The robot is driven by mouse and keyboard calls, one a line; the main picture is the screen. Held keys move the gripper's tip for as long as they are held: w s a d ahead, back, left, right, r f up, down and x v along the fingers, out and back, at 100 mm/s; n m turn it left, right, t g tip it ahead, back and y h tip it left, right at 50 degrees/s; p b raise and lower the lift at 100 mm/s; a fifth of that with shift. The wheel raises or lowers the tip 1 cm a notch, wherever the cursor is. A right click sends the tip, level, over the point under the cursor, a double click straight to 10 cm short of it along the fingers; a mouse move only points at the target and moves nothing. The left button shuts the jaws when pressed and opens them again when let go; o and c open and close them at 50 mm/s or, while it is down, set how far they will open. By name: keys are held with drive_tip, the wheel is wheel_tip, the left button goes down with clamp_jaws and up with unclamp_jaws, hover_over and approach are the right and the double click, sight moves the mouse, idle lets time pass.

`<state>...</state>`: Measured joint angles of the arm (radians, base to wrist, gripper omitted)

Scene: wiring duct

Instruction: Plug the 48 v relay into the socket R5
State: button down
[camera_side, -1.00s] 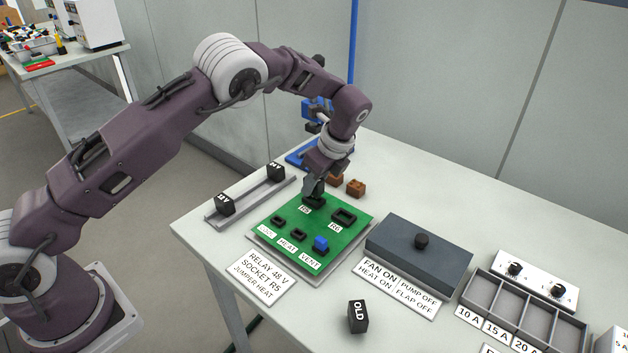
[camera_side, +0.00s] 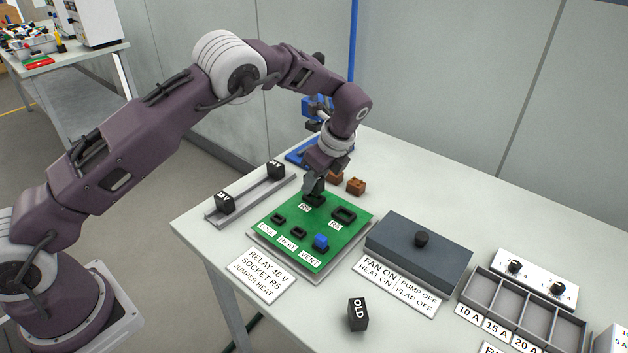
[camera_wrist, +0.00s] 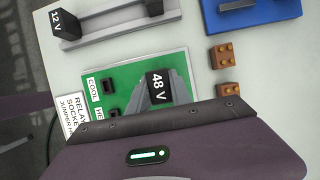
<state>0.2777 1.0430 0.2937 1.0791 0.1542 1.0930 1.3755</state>
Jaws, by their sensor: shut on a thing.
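The 48 V relay (camera_wrist: 157,87) is a black block with a white label, gripped in my gripper (camera_side: 314,188). In the side view my gripper is down at the socket marked R5 on the green board (camera_side: 283,213). The fingers and relay cover socket R5, so I cannot tell whether the relay is seated in it. The wrist view shows the relay between the grey fingers (camera_wrist: 150,99) over the board. Socket R6 (camera_side: 344,215) is an empty black frame to the right.
A rail (camera_side: 245,199) with a 12 V relay (camera_side: 225,202) and another black relay (camera_side: 276,170) lies left of the board. Brown blocks (camera_side: 355,186) are behind it. A blue jumper (camera_side: 321,242) sits at VENT. A grey box (camera_side: 419,250) and an OLD block (camera_side: 358,316) are nearby.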

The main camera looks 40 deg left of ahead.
drive_tip(key=shift+f, duration=0.95)
drive_tip(key=c, duration=1.1)
unclamp_jaws()
drive_tip(key=v, duration=0.7)
